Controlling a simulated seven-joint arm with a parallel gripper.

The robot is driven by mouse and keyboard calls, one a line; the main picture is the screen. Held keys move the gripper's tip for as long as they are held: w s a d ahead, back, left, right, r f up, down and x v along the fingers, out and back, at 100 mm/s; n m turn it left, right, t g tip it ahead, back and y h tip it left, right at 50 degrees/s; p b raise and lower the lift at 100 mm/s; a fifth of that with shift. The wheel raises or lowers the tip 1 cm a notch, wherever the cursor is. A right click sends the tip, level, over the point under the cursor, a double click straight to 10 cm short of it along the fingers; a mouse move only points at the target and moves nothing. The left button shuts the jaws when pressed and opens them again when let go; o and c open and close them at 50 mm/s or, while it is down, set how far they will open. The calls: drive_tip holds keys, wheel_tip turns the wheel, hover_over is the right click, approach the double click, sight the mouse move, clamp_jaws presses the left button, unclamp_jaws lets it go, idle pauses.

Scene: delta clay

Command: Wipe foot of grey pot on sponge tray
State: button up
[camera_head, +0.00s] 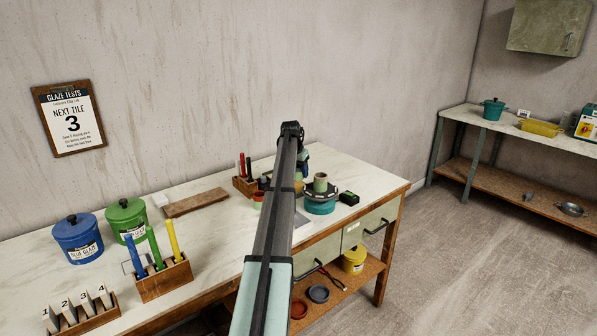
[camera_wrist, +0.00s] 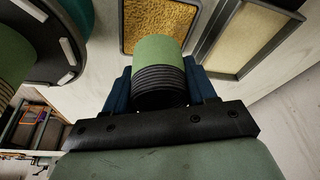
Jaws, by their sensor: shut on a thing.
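In the wrist view a pot (camera_wrist: 157,75), dark grey and ribbed near me and plain green at its far end, sits between the blue fingers of my gripper (camera_wrist: 158,88). The gripper is shut on it. The pot's far end is just in front of a dark-rimmed tray (camera_wrist: 122,28) with a rough yellow-brown, sponge-like filling. I cannot tell if they touch.
A second framed tray (camera_wrist: 213,43) with a pale filling lies to the right. Another green pot (camera_head: 320,182) stands on a teal-based wheel (camera_head: 320,207), close on the left in the wrist view. Blue (camera_head: 78,238) and green (camera_head: 126,218) glaze jars stand at the table's left.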

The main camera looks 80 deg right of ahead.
drive_tip(key=shift+f, duration=0.5)
idle(0.9)
